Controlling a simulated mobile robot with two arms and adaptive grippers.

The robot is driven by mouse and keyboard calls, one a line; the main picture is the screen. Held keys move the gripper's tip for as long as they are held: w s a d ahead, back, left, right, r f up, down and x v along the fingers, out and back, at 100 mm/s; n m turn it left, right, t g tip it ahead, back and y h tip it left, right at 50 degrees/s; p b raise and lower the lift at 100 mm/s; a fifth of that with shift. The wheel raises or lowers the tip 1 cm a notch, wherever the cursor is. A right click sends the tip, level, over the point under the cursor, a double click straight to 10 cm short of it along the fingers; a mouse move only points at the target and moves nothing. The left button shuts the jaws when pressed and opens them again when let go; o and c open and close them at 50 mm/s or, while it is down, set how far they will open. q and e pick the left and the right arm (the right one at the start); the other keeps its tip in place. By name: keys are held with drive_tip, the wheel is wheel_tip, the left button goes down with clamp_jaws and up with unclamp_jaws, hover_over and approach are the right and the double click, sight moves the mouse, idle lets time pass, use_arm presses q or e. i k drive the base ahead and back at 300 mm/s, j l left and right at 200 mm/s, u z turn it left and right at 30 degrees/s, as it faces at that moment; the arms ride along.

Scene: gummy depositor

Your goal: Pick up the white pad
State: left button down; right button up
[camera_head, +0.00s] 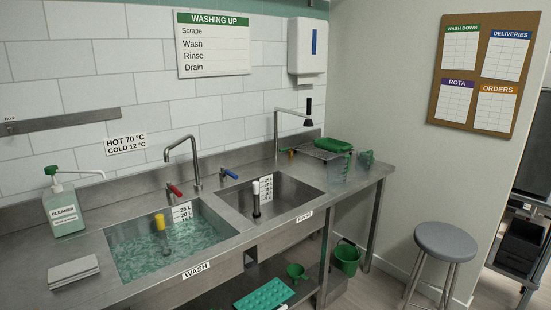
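A pale grey-white pad (73,271) lies flat on the steel counter (112,290) at the lower left, left of the wash sink. It looks like a flat rectangular block, perhaps with more than one layer. No gripper touches it. Neither of my grippers is in view.
The wash sink (215,213) holds greenish water and a yellow-topped item (160,222). The rinse sink (302,208) is beside it. A cleaner bottle (63,208) stands behind the pad. A green item (332,144) lies on the right drainer. A stool (445,241) stands at right.

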sight(64, 274)
drive_tip(key=j+u, duration=0.1)
drive_tip(key=u, duration=1.25)
